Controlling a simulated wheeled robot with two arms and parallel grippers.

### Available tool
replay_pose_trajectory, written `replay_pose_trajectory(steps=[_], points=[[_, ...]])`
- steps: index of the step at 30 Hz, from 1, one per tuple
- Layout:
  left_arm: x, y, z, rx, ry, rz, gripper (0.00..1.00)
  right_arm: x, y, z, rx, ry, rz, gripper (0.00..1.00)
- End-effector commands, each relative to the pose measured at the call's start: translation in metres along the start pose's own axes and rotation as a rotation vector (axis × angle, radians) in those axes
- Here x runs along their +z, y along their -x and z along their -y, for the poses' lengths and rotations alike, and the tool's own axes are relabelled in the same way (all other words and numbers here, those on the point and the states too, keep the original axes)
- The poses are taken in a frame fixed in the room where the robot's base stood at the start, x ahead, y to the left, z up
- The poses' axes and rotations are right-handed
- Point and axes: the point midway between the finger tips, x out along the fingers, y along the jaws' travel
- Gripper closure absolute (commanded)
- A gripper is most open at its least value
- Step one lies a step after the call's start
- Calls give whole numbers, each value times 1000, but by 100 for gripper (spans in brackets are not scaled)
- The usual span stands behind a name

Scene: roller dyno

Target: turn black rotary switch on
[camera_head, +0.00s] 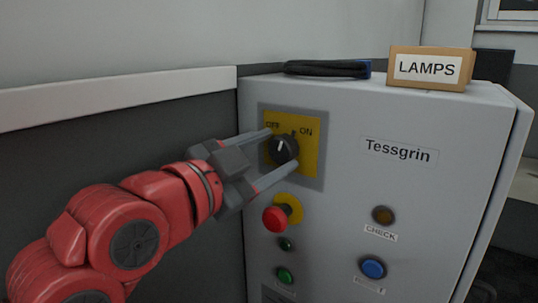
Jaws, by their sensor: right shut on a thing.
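The black rotary switch (284,149) sits on a yellow plate (309,159) marked OFF at upper left and ON at upper right. A pale mark on its knob points roughly upward; I cannot tell exactly which label it lines up with. My right gripper (283,148) reaches in from the left, with one grey finger above the knob and the other below it. It is shut on the knob. My left gripper is not in view.
Below the switch are a red mushroom button (275,218) and green buttons (285,275). An amber CHECK lamp (383,215) and a blue button (373,267) are at right. A LAMPS box (430,68) and a dark folded item (327,69) lie on the cabinet top.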

Motion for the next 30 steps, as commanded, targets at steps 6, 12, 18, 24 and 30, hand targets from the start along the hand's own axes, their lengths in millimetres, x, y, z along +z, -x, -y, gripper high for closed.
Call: replay_pose_trajectory(steps=[6, 12, 18, 24, 30], points=[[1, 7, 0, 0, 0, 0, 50, 3, 2, 7, -24, -200, 8, 95], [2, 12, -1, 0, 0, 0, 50, 2, 2, 7, -24, -383, 6, 96], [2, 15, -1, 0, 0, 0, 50, 1, 2, 8, -25, -539, 9, 98], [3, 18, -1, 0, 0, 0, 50, 0, 2, 9, -25, -652, 8, 100], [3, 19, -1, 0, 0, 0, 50, -2, 2, 9, -25, -716, 8, 100]])
